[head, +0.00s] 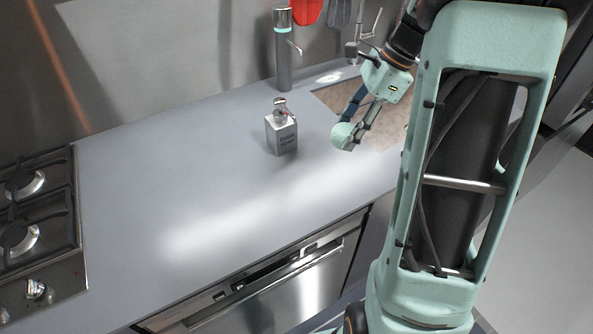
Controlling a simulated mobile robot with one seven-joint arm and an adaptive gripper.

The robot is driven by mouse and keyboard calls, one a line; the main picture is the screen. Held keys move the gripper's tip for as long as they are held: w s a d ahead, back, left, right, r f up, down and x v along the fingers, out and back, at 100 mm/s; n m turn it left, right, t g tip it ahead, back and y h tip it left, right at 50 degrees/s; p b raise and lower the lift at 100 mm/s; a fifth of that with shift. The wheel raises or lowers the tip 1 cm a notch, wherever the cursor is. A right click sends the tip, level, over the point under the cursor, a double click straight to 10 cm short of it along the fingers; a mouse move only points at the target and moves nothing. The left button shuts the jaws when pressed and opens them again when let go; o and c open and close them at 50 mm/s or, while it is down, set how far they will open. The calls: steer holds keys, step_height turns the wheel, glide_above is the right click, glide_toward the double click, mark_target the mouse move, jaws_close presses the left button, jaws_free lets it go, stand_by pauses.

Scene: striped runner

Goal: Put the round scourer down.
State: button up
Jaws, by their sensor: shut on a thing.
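A round, pale green thing (342,134), which looks like the round scourer, is between the fingertips of my gripper (350,131). My gripper is shut on it and points down and to the left. It appears to be held above the grey counter (190,190), at the left front edge of the sink. The height of the scourer above the counter is hard to tell from this one view. My fingers hide part of it.
A grey dish soap bottle (281,134) stands just left of my gripper. A tall grey dispenser (283,60) stands at the wall. The sink (385,133) lies behind my gripper. A gas hob (38,235) is at far left. The counter between is clear.

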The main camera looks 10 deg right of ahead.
steer(key=d+m, duration=0.1)
steer(key=d+m+t, duration=0.1)
steer(key=m, duration=0.1)
steer(key=shift+d+r+m+b, duration=0.15)
steer(key=shift+r+m+b, duration=0.15)
steer(key=shift+b, duration=0.05)
steer(key=shift+h, duration=0.3)
steer(key=w+a+f, duration=0.2)
steer(key=a, duration=0.1)
steer(key=w+a+f, duration=0.2)
steer(key=a+f, duration=0.1)
steer(key=a, duration=0.1)
steer(key=w+a+f, duration=0.2)
steer(key=a+f, duration=0.1)
steer(key=shift+w+a+f, duration=0.2)
steer(key=shift+a, duration=0.2)
steer(key=shift+w+a+f, duration=0.25)
steer(key=shift+a+f, duration=0.25)
steer(key=shift+f, duration=1.75)
